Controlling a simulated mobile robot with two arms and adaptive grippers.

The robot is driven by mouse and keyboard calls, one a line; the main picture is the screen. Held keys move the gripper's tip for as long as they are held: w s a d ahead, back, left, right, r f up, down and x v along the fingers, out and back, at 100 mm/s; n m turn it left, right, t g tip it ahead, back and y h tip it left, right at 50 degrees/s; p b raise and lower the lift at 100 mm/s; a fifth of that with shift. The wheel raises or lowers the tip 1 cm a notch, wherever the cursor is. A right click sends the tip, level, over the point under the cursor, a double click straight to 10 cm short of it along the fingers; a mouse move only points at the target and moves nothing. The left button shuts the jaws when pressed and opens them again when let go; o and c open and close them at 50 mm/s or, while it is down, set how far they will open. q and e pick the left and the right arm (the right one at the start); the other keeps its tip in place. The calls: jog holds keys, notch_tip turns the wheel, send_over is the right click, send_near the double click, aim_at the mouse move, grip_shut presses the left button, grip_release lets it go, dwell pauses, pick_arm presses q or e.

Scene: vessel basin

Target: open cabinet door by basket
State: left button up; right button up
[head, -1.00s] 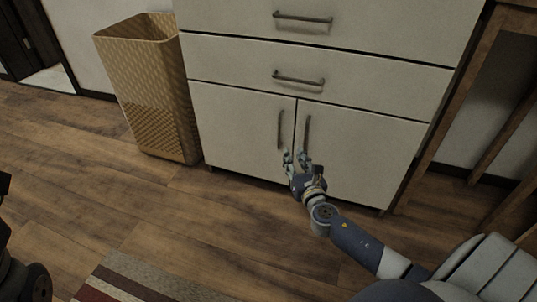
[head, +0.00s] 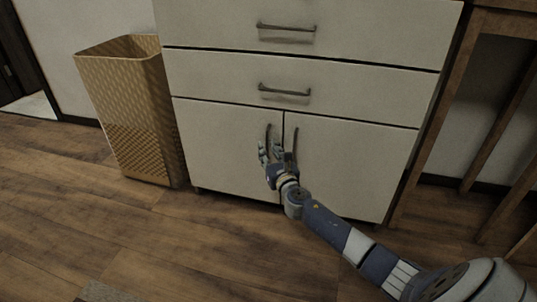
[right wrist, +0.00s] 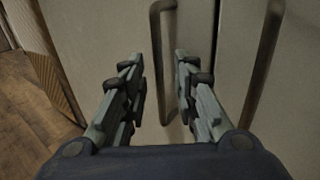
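The white cabinet's left door (head: 215,145), the one by the basket, is closed. Its dark vertical handle (head: 268,135) is near the door's inner edge. The woven tan basket (head: 130,110) stands just left of the cabinet. My right gripper (head: 270,153) is at the lower part of this handle. In the right wrist view my right gripper (right wrist: 157,75) is open, and the left door's handle (right wrist: 157,45) appears between its two fingers. I cannot tell how deep the handle sits between them, and no contact is clear. My left gripper is not in view.
The closed right door (head: 350,165) has its own handle (right wrist: 263,60) close by on the right. Two closed drawers with bar handles (head: 285,91) are above. A wooden table (head: 440,130) stands at the right. The wood floor (head: 120,235) in front is mostly clear.

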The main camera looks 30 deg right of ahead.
jog(key=shift+w+d, duration=0.1)
jog(key=shift+w, duration=0.15)
grip_shut()
